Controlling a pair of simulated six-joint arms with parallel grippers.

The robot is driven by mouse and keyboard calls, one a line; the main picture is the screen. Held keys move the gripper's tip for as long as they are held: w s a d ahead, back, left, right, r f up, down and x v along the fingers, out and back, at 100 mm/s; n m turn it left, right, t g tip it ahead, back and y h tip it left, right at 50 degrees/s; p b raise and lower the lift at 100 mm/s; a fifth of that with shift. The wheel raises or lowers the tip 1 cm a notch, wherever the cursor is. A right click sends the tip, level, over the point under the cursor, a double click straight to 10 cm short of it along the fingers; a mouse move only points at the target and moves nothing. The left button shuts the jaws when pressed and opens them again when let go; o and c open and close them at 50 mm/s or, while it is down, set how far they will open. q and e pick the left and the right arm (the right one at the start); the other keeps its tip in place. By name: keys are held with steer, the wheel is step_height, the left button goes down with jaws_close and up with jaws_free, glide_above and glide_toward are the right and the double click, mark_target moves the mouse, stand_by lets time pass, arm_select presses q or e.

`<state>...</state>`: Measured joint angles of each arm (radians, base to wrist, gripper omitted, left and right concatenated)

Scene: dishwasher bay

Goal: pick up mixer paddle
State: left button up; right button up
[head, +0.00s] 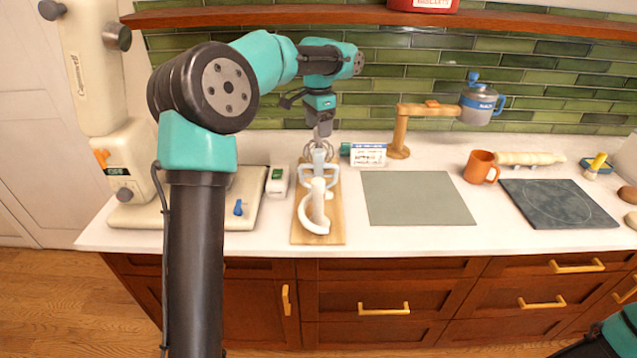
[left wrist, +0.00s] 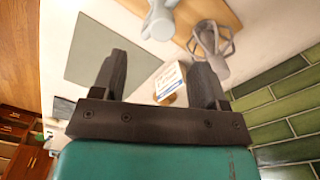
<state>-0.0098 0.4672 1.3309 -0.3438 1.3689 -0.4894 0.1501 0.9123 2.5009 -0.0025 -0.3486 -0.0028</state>
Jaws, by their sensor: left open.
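The mixer paddle (head: 318,172) appears to be the pale looped attachment standing mid-board, between a wire whisk (head: 312,149) behind and a white dough hook (head: 319,212) in front. All three stand on a wooden board (head: 335,232). My left gripper (head: 322,128) is above the back end of the board, over the whisk. In the left wrist view my left gripper (left wrist: 160,70) is open and empty. There a pale attachment, probably the paddle (left wrist: 160,20), is beyond the fingertips, and the whisk (left wrist: 212,42) is near the right finger.
A small labelled box (head: 367,155) stands right of the whisk; it shows between my fingers in the left wrist view (left wrist: 170,82). A grey mat (head: 418,198) lies right of the board. A wooden stand (head: 400,130), orange mug (head: 481,167) and dark slab (head: 558,203) are farther right.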

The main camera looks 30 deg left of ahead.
mark_target(318, 161)
arm_select(q)
step_height(318, 161, down, 7)
steer(key=shift+f, duration=0.1)
stand_by(0.4)
steer(key=shift+f, duration=2.6)
steer(key=shift+w, duration=0.1)
jaws_close()
